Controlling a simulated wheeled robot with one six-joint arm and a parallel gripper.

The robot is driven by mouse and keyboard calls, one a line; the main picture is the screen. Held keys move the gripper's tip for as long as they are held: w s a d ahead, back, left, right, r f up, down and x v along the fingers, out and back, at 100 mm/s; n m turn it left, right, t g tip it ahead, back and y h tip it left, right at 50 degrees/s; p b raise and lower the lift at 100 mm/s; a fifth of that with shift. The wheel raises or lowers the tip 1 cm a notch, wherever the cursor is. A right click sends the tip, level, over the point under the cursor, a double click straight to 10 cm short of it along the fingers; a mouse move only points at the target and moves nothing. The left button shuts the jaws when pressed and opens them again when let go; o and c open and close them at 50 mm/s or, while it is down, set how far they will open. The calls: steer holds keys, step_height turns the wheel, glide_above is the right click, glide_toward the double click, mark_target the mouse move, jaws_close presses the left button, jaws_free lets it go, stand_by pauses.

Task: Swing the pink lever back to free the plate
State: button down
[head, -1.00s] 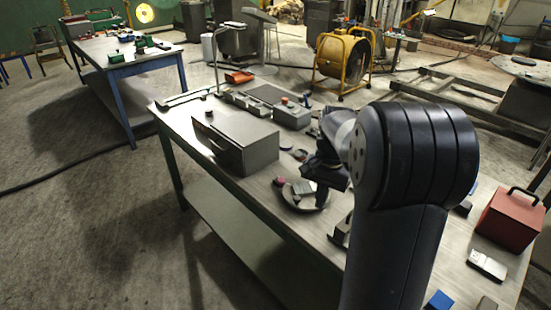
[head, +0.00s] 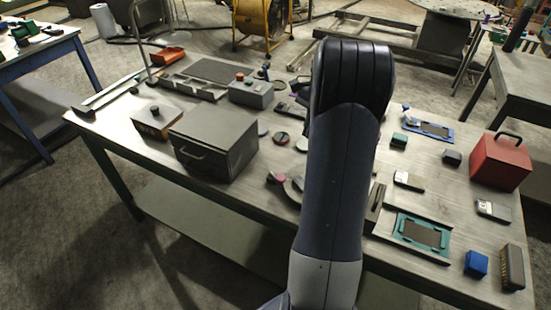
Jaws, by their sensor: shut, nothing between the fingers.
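A small pink knob (head: 274,178), which looks like the end of the pink lever, shows just left of my arm near the table's front edge. Beside it is part of a grey round plate (head: 292,189); my arm hides the rest. I cannot make out the lever's full length or its angle. My gripper is hidden behind my own arm, so its place relative to the lever cannot be seen.
The workbench (head: 120,140) is crowded. A grey box with a handle (head: 213,142) stands left of the lever. A teal-framed panel (head: 420,232), a red case (head: 500,162) and a blue block (head: 476,263) lie to the right.

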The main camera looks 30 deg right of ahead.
steer(key=shift+f, duration=0.1)
stand_by(0.3)
steer(key=x, duration=0.8)
steer(key=shift+a+f+p, duration=0.1)
steer(key=shift+f+p, duration=0.3)
steer(key=a, duration=0.2)
steer(key=a+f, duration=0.1)
steer(key=shift+s+f+p, duration=0.1)
steer(key=shift+s+p, duration=0.2)
steer(key=shift+p, duration=0.1)
steer(key=shift+s+a+f, duration=0.1)
steer(key=shift+a+f, duration=0.1)
steer(key=shift+a, duration=0.35)
